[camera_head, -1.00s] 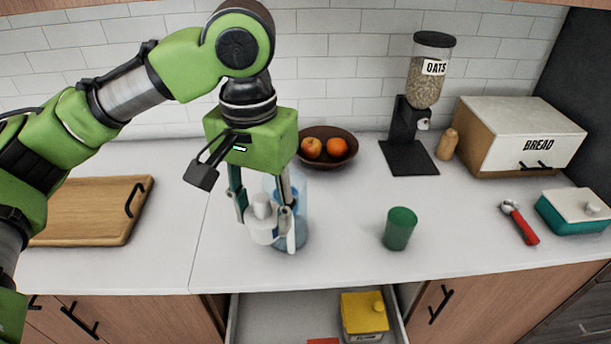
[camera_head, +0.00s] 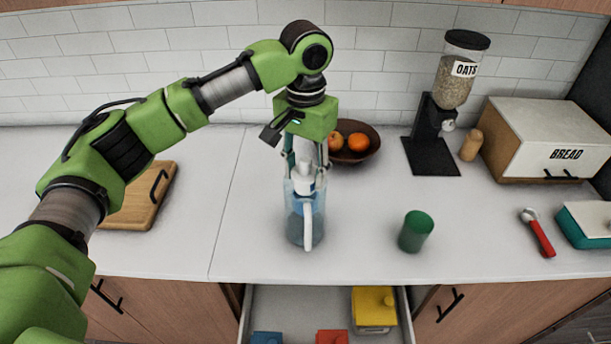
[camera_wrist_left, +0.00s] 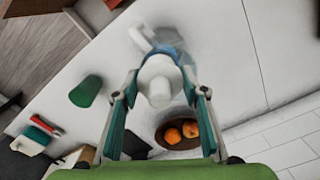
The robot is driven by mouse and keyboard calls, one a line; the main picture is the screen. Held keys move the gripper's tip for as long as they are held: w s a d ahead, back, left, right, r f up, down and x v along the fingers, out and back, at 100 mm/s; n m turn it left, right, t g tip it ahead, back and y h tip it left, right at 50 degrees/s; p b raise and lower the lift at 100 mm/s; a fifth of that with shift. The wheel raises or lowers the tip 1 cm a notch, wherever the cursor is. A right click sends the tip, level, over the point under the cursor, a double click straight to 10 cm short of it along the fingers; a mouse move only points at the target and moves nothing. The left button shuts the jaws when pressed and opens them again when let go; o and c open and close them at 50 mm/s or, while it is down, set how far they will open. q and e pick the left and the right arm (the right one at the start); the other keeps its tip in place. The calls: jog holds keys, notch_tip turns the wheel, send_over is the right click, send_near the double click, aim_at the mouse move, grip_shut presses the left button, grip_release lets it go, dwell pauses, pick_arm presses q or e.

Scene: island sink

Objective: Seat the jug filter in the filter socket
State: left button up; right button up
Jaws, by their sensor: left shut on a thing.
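The clear blue-tinted jug (camera_head: 293,222) stands upright on the white counter, its white handle facing me. My left gripper (camera_head: 305,168) points down over it, shut on the white jug filter (camera_head: 304,185). The filter is upright at the jug's mouth, its lower part overlapping the rim. I cannot tell how deep it sits, and the filter socket inside is hidden. In the left wrist view the filter (camera_wrist_left: 158,82) is between the fingers, covering much of the jug (camera_wrist_left: 180,55). My right gripper is not in view.
A green cup (camera_head: 416,232) stands right of the jug. A fruit bowl (camera_head: 362,155) is close behind the gripper. The oats dispenser (camera_head: 432,140) and bread box (camera_head: 545,140) are at the back right. A cutting board (camera_head: 135,212) lies left. An open drawer (camera_head: 290,302) is below the counter.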

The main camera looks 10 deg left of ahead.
aim_at(304, 186)
pick_arm(q)
jog(key=shift+w+f, duration=0.35)
jog(key=shift+f, duration=0.1)
jog(key=f+p, duration=0.2)
jog(key=f, duration=0.1)
jog(key=shift+s+a, duration=0.15)
jog(key=shift+s, duration=0.05)
jog(key=shift+s+f, duration=0.15)
jog(key=shift+s, duration=0.15)
jog(key=shift+w+f, duration=0.1)
jog(key=shift+f, duration=0.25)
jog(key=shift+c, duration=0.7)
jog(key=o, duration=1.3)
jog(key=shift+w, duration=0.1)
jog(key=shift+c, duration=0.2)
jog(key=shift+w+f, duration=0.25)
jog(key=shift+w, duration=0.2)
jog(key=shift+s+r, duration=0.1)
jog(key=shift+r, duration=0.2)
